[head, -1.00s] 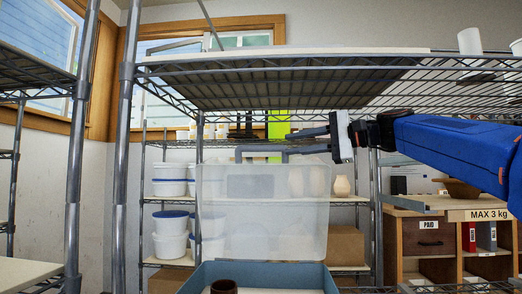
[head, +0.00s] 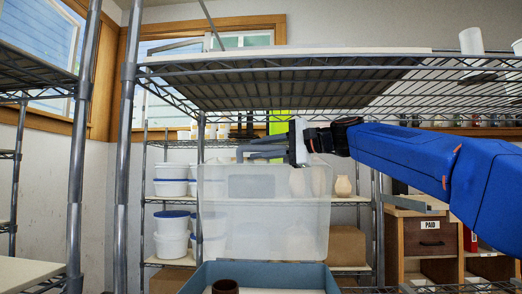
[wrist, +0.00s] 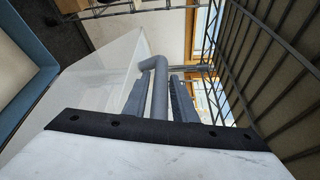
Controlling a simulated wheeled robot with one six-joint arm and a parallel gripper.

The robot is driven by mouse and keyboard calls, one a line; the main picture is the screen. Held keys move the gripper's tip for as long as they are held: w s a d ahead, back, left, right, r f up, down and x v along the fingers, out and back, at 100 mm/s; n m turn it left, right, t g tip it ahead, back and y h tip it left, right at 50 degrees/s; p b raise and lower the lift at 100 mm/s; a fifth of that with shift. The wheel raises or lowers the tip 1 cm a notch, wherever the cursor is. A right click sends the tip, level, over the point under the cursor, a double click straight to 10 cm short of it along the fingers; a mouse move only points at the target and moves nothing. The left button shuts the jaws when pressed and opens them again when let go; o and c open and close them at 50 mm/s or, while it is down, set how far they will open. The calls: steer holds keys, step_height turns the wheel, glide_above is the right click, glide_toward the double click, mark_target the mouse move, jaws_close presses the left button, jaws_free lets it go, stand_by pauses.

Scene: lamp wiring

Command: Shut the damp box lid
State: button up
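The damp box (head: 255,267) is a blue-teal open box at the bottom centre of the head view. Its translucent lid (head: 265,220) stands upright at the box's back, open. A grey bar handle (head: 242,152) is at the lid's top edge. My gripper (head: 265,147) is at that handle, reaching in from the right. In the wrist view, the handle (wrist: 160,88) lies between the two dark fingers, which look apart. The fingertips partly overlap the handle, so firm contact on both sides cannot be made out.
A wire shelf (head: 290,85) spans close above my gripper and arm. A dark brown round pot (head: 225,286) is in the box. Steel posts (head: 122,160) stand at the left. Behind are white tubs (head: 171,222), a vase (head: 343,186) and a wooden cabinet (head: 428,240).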

steer(key=shift+c, duration=0.6)
jaws_close()
steer(key=shift+s, duration=0.1)
